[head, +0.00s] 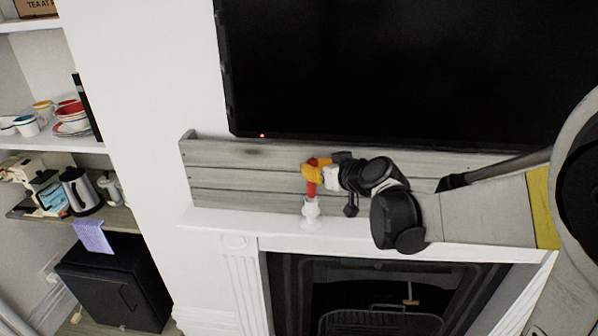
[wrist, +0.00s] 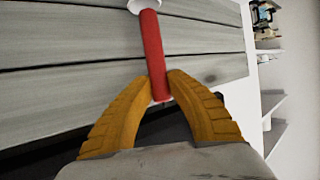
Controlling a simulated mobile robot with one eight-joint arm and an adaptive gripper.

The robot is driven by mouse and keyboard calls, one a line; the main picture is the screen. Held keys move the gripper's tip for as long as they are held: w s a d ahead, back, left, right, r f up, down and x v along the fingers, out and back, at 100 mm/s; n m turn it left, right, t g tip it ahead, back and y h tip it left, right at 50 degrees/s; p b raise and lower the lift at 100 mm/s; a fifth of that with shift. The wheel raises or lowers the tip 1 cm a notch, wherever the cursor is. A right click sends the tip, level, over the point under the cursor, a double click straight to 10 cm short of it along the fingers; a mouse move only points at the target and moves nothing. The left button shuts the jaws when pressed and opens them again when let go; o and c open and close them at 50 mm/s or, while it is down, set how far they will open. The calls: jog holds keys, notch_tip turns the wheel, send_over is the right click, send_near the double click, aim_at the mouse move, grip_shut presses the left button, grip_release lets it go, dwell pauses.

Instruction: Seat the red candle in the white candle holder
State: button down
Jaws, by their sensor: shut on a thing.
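The red candle (head: 312,187) stands roughly upright between the yellow fingers of my gripper (head: 316,171). The fingers are shut on it near its upper end. In the wrist view the candle (wrist: 152,50) runs from between the fingertips (wrist: 160,90) up to a white rim. That rim belongs to the white candle holder (wrist: 143,4), which is mostly cut off there. In the head view the holder (head: 311,210) stands on the mantel, directly below the candle. The candle's lower end meets the holder's top in the picture; I cannot tell how deep it sits.
The white mantel shelf (head: 215,220) is narrow, with grey wooden planks (head: 230,178) behind it. A large black television (head: 400,70) hangs above. The fireplace opening (head: 380,290) lies below. Shelves with dishes (head: 70,118) and a kettle (head: 80,190) stand at the left.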

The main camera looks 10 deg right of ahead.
aim_at(312, 197)
notch_tip(312, 197, down, 4)
jog(key=shift+s+r+b, duration=0.1)
jog(key=shift+s+b, duration=0.05)
jog(key=shift+b, duration=0.35)
jog(key=shift+w+f, duration=0.2)
jog(key=shift+f, duration=0.2)
jog(key=c, duration=1.4)
grip_release()
jog(key=shift+w, duration=0.1)
jog(key=shift+d, duration=0.1)
jog(key=p+v, duration=0.2)
jog(key=v, duration=1)
jog(key=s+a+f+m+g+h, duration=0.1)
jog(key=s+g, duration=0.1)
jog(key=s, duration=0.4)
jog(key=s+a+f+m+g+h, duration=0.1)
jog(key=s+g, duration=0.1)
jog(key=s, duration=0.4)
jog(key=s+a+f+m+g+h, duration=0.1)
jog(key=s+g+h, duration=0.1)
jog(key=s, duration=0.5)
jog(key=shift+s+a+f+m, duration=0.1)
jog(key=shift+a+f+m, duration=0.2)
